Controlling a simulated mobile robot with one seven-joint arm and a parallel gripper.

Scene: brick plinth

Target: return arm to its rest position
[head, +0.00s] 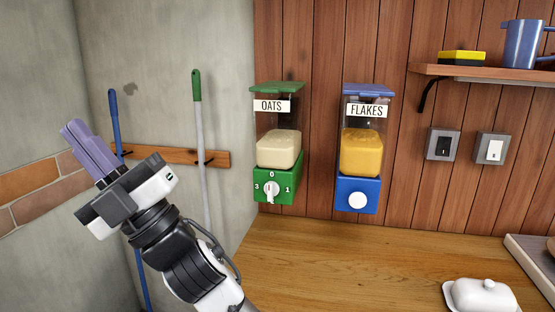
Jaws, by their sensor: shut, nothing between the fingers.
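My gripper (88,149) is in the left part of the head view, raised and pointing up and to the left. Its purple fingers are together, with nothing between them. It is in front of the grey wall, apart from the dispensers and the counter. My arm comes up from the bottom edge of the view.
A green OATS dispenser (277,184) and a blue FLAKES dispenser (358,193) hang on the plank wall above the wooden counter (340,262). Two long handles, blue (116,120) and green-topped (200,150), hang behind my arm. A white butter dish (482,297) stands at lower right.

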